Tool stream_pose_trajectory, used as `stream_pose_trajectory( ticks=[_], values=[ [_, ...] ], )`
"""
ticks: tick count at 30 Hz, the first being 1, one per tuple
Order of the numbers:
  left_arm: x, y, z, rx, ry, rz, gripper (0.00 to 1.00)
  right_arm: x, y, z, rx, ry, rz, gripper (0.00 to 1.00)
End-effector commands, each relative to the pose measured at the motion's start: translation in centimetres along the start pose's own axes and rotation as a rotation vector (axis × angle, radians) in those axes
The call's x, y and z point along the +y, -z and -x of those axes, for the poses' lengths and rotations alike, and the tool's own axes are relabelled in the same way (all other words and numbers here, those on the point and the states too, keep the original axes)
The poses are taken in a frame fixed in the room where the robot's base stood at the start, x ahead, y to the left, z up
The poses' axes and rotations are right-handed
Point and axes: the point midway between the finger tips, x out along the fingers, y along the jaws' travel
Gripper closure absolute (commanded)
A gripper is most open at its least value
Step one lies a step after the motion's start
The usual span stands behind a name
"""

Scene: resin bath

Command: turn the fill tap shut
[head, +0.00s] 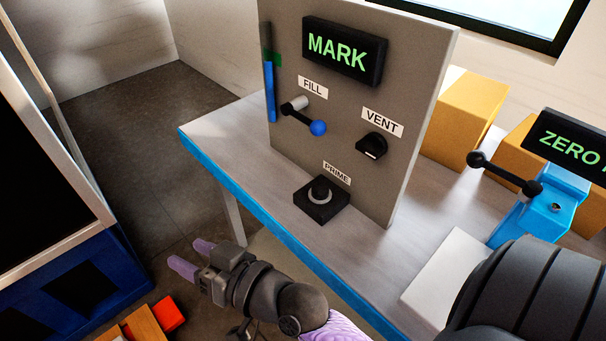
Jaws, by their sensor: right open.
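The fill tap (302,117) is on the grey upright panel (345,165), below the FILL label (312,86). Its black lever slopes down to the right from a grey pivot and ends in a blue ball. On the panel's left edge is a gauge (270,92) with a blue column reaching a green band. A display (343,49) above reads MARK. My right gripper (193,258), with purple fingertips, is open and empty. It is low in front of the bench, left of and below the tap, apart from it. My left gripper is not in view.
A black vent knob (372,146) and a prime button box (320,200) are near the tap. The blue-edged bench (243,143) is bare left of the panel. At right are a blue stand (525,222) with a black-knobbed lever, and yellow boxes (459,108).

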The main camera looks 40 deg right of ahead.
Motion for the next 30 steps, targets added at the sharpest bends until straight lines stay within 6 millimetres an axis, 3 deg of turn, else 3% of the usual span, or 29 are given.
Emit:
stream_pose_trajectory(
  ticks=[3, 6, 8, 12, 16, 20, 30],
  values=[
    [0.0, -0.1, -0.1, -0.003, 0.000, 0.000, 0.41, 0.1, 7.4, -0.9, 0.424, 0.007, -0.143, 0.47],
    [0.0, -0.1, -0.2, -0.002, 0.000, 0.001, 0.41, 2.6, 12.6, 0.3, 0.805, -0.091, -0.327, 0.47],
    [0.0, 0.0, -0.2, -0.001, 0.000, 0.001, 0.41, 5.1, 14.2, 1.6, 1.011, -0.208, -0.454, 0.47],
    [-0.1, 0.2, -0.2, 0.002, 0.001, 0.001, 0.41, 9.9, 13.5, 4.3, 1.305, -0.526, -0.695, 0.47],
    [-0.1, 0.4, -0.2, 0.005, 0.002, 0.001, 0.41, 11.5, 12.0, 5.4, 1.390, -0.704, -0.793, 0.47],
    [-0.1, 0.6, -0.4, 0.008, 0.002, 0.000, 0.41, 13.0, 12.4, 5.6, 1.405, -0.737, -0.806, 0.47],
    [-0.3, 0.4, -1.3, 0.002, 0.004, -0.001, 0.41, 19.1, 16.4, 5.2, 1.404, -0.733, -0.802, 0.47]
  ],
)
